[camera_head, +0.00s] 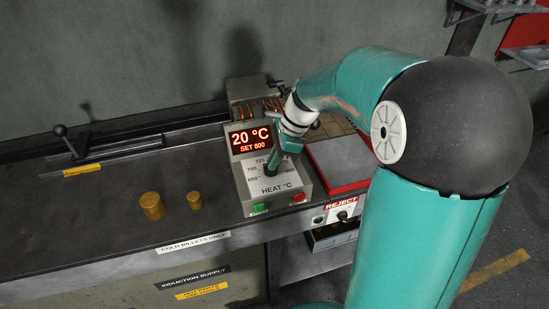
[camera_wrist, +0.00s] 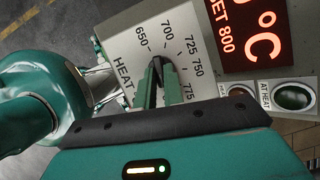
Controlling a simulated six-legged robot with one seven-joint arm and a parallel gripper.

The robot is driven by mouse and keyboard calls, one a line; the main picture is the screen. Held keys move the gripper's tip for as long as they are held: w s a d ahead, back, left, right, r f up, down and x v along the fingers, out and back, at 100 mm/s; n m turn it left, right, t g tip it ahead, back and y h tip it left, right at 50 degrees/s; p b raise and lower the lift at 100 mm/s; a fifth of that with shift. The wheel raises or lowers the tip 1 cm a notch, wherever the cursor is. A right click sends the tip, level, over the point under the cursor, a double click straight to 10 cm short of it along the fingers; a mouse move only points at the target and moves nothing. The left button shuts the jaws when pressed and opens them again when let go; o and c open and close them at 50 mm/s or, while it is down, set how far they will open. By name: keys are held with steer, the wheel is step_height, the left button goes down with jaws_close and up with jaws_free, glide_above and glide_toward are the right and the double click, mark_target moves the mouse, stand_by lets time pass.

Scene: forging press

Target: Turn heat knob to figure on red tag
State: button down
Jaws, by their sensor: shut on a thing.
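The heat control box (camera_head: 268,190) stands on the bench, its display (camera_head: 251,138) reading 20 °C and SET 800. Its white dial plate (camera_wrist: 125,55) shows 650, 700, 725, 750 and 775 in the wrist view. My gripper (camera_head: 271,168) reaches down onto the dial from above. In the wrist view my gripper (camera_wrist: 160,68) is shut on the heat knob at the middle of the dial. The fingers hide most of the knob, so its pointer cannot be read. I cannot make out a red tag with a figure in either view.
Two brass billets (camera_head: 152,206) stand left of the box. A red-edged tray (camera_head: 340,165) lies right of it. Green (camera_head: 259,208) and red (camera_head: 299,197) buttons sit on the box front. A REJECT panel (camera_head: 340,211) is below. A handled rail (camera_head: 110,154) runs along the back left.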

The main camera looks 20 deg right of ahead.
steer(key=shift+n, duration=0.3)
steer(key=n, duration=0.1)
steer(key=n+g, duration=0.1)
steer(key=n, duration=0.1)
steer(key=n+g, duration=0.1)
steer(key=n, duration=0.1)
steer(key=shift+w, duration=0.3)
steer(key=n, duration=0.2)
steer(key=n+g+h, duration=0.1)
steer(key=n, duration=0.1)
steer(key=n+g, duration=0.1)
steer(key=n, duration=0.1)
steer(key=shift+w+a+n+h, duration=0.2)
steer(key=shift+w+n+h, duration=0.05)
steer(key=shift+n+h, duration=0.15)
steer(key=n, duration=0.1)
steer(key=n+h, duration=0.1)
steer(key=n, duration=0.1)
steer(key=n+g+h, duration=0.1)
steer(key=n, duration=0.1)
steer(key=shift+a, duration=0.25)
steer(key=n+h, duration=0.1)
steer(key=n, duration=0.2)
steer(key=n+h, duration=0.1)
steer(key=n, duration=0.2)
steer(key=shift+a, duration=0.2)
steer(key=c, duration=1.5)
jaws_free()
